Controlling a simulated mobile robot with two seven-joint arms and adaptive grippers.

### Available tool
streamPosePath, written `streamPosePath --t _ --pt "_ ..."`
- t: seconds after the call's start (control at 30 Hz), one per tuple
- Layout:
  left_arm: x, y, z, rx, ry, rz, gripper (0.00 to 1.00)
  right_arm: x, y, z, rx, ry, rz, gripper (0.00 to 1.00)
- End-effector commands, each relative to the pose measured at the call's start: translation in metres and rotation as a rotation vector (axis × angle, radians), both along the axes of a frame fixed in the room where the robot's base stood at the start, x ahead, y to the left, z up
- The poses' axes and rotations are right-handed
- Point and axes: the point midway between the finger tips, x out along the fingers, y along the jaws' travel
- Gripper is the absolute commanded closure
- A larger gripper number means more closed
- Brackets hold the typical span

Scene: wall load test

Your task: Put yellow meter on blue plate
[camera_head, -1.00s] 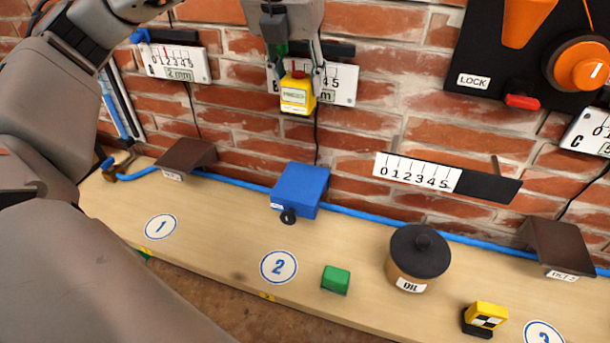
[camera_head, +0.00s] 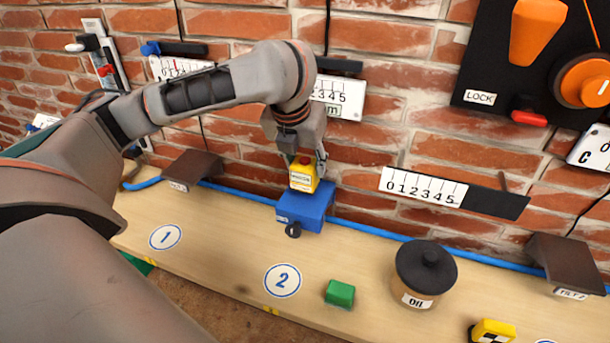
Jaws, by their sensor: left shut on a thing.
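The yellow meter (camera_head: 303,177), a small block with a pale label and a red top, is in my left gripper (camera_head: 305,163), which is shut on it. It hangs over the back part of a blue block with a flat top (camera_head: 297,213), which looks like the blue plate. I cannot tell whether the meter touches the blue top or is just above it. A small black knob (camera_head: 293,230) sits at the blue block's front. My right gripper is not in view.
A green block (camera_head: 339,293), a black-lidded oil pot (camera_head: 424,270) and a yellow block (camera_head: 492,331) stand on the wooden shelf to the right. A brown tilted plate (camera_head: 192,166) is at left. Number scales (camera_head: 422,187) hang on the brick wall.

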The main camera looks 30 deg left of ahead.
Motion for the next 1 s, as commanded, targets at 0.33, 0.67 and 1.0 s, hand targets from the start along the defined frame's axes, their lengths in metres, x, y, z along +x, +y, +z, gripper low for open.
streamPosePath --t 0.33,0.67,1.0 --pt "-0.001 0.0 -0.033 -0.001 0.002 -0.001 0.92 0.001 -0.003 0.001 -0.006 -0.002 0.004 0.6" --pt "0.0 0.0 -0.036 0.0 -0.003 0.0 0.92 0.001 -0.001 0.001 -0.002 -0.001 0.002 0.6" --pt "0.0 0.0 -0.039 0.0 0.0 0.0 0.45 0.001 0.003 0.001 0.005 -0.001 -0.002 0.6"
